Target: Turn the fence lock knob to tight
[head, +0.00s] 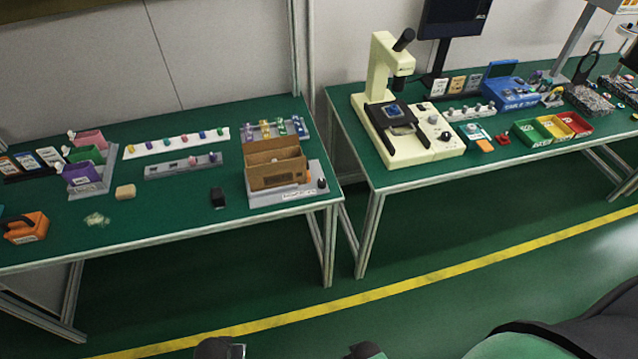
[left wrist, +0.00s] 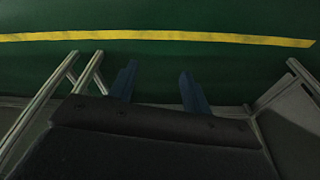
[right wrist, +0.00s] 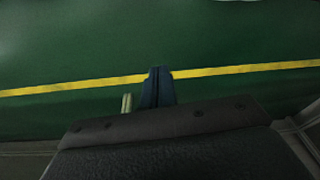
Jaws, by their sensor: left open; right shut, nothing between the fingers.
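A small dark knob (head: 322,183) stands at the right front corner of a grey labelled base plate (head: 262,200) on the left table. I take it to be the fence lock knob; its pointer and markings are too small to read. A brown open box-like fixture (head: 277,176) sits on the same plate, left of the knob. My left gripper (left wrist: 157,88) is open and empty above the floor in the left wrist view. My right gripper (right wrist: 157,88) is shut and empty above the floor in the right wrist view. Neither gripper is near the knob.
A second table carries a cream microscope (head: 385,90) and coloured bins (head: 553,130). Floor with a yellow line (head: 400,287) lies clear in front.

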